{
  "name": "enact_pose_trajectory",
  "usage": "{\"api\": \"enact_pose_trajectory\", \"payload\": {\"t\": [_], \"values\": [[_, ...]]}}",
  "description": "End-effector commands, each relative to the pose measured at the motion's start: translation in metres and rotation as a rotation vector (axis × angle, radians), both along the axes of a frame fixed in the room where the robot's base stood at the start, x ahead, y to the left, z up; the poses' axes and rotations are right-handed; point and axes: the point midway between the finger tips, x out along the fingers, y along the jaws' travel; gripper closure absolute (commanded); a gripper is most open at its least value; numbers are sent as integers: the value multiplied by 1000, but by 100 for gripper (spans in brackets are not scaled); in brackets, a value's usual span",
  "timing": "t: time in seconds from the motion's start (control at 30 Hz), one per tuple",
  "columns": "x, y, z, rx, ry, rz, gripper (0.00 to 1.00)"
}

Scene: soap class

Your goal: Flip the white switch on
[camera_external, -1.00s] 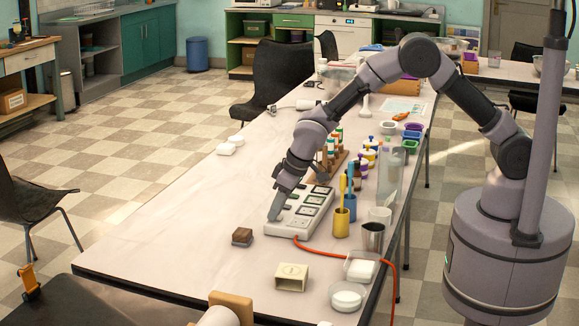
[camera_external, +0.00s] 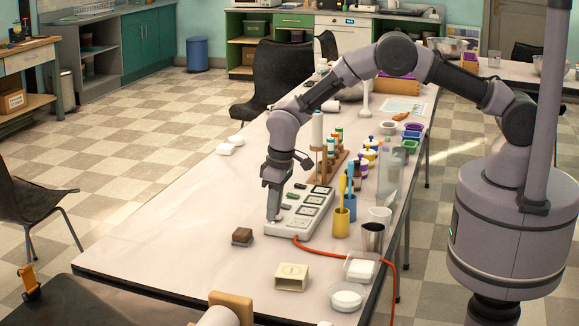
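A white power strip (camera_external: 300,215) with several sockets and an orange cord lies on the long table. Small dark and green rocker shapes show along its left side. The white switch itself I cannot make out clearly; my gripper covers the near left part of the strip. My gripper (camera_external: 273,217) points straight down, its tip at the strip's near left edge. I cannot tell whether it touches the strip. The fingers are too small to tell if they are open or shut.
A brown block (camera_external: 242,236) sits left of the strip, and a cream box (camera_external: 292,277) in front. A yellow cup (camera_external: 341,222) and a metal cup (camera_external: 372,237) stand close on the right. A wooden rack (camera_external: 328,165) stands behind.

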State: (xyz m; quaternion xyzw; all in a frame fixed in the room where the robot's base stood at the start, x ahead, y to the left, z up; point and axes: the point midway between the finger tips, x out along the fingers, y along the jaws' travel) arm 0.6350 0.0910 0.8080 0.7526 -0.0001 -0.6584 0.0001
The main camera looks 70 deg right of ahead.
Motion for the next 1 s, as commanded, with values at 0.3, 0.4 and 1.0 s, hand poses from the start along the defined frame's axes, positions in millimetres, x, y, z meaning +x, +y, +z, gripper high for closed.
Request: {"api": "enact_pose_trajectory", "payload": {"t": [0.3,0.4,1.0], "values": [[0,0,0,0,0,0,58],[0,0,1,0,0,0,58],[-19,0,148,0,-2,1,58]]}}
